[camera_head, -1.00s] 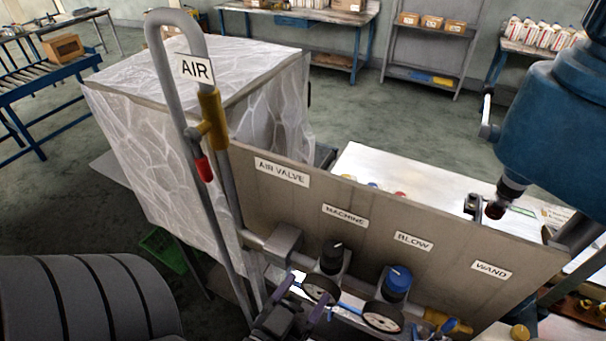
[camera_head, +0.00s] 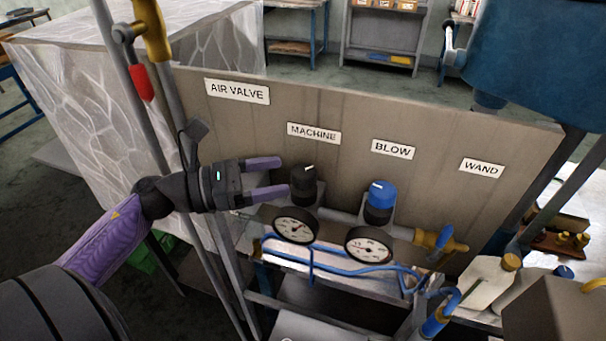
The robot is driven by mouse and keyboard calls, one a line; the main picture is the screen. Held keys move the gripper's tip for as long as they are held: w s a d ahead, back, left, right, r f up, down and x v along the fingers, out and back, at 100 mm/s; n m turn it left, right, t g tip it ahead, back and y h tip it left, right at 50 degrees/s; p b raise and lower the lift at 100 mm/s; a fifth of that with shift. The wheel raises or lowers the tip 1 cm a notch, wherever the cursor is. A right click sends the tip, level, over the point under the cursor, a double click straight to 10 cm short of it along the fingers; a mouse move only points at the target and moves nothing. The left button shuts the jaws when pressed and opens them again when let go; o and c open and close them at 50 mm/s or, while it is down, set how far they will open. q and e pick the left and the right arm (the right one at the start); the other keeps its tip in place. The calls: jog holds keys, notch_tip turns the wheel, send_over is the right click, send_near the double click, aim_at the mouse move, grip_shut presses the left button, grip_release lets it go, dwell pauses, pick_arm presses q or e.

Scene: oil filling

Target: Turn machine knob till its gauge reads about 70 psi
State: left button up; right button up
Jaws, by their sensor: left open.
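The black machine knob (camera_head: 304,186) stands upright under the MACHINE label (camera_head: 314,133), with a white mark on its top. Its round white gauge (camera_head: 296,225) hangs just below it; the needle shows, but the reading is too small to tell. My left gripper (camera_head: 276,177) comes in from the left, its two purple fingers apart and pointing at the knob. The fingertips are close to the knob's left side, with nothing visible between them. Whether they touch the knob I cannot tell. My right gripper is not in view.
A blue knob (camera_head: 379,202) with its own gauge (camera_head: 369,245) is right of the machine knob, under BLOW. Blue hoses run below the gauges. A brown panel (camera_head: 350,180) stands behind. A grey pipe with a red-handled valve (camera_head: 141,84) rises at left.

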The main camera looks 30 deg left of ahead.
aim_at(304, 170)
pick_arm(q)
jog(key=p+x, duration=0.1)
jog(key=x, duration=0.4)
jog(key=shift+w+d, duration=0.1)
jog(key=shift+d, duration=0.05)
jog(key=c, duration=1)
jog(key=n+t+y+p, duration=0.2)
jog(key=y+p, duration=0.1)
jog(key=shift+r, duration=0.2)
jog(key=shift+f+n+t, duration=0.1)
jog(key=shift+n+t, duration=0.2)
jog(key=shift+n, duration=0.1)
jog(key=shift+f+y, duration=0.15)
jog(key=shift+y, duration=0.25)
jog(key=o, duration=1)
